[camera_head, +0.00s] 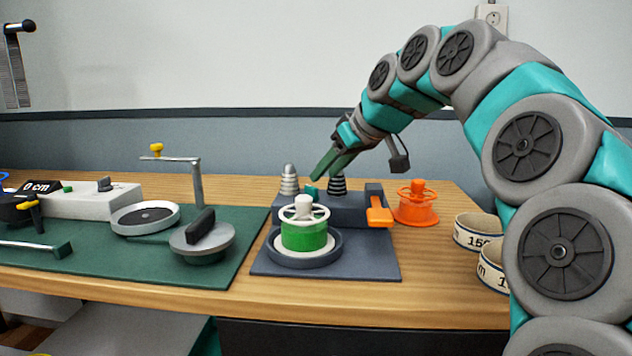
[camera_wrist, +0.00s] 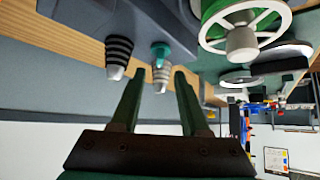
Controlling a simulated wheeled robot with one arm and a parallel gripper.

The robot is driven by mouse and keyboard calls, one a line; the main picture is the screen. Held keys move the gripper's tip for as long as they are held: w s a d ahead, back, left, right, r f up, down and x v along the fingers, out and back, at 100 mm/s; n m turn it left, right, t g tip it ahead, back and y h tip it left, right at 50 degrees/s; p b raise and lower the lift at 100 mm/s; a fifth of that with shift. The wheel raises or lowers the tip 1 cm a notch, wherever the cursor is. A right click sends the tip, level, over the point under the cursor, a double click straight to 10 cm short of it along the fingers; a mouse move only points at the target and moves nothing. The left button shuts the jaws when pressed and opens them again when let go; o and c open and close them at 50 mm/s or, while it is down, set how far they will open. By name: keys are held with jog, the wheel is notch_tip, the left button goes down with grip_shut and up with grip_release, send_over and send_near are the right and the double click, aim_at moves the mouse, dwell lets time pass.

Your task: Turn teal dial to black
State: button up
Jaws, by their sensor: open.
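The teal dial (camera_head: 311,190) is a small knob on the dark grey block (camera_head: 352,209), between two ribbed cones. It also shows in the wrist view (camera_wrist: 160,51), and its pointing direction is too small to tell. The light grey cone (camera_head: 289,180) stands to its left and the black-striped cone (camera_head: 338,184) to its right in the head view. In the wrist view, which is upside down, the black-striped cone (camera_wrist: 118,55) is left of the dial. My gripper (camera_head: 326,168) is open and empty, above and apart from the dial, its fingers (camera_wrist: 159,71) aimed toward it.
A green spool (camera_head: 304,236) with a white wheel sits in a round tray in front of the block. An orange lever (camera_head: 378,208) and orange spool (camera_head: 416,203) are at right. Tape rolls (camera_head: 478,232) lie near my arm. A green mat (camera_head: 130,255) with fixtures fills the left.

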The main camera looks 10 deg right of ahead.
aim_at(313, 187)
jog(key=x, duration=0.5)
jog(key=shift+w+a+f+p, duration=0.1)
jog(key=shift+w+f+p, duration=0.05)
jog(key=shift+p, duration=0.15)
jog(key=shift+c, duration=0.2)
grip_shut()
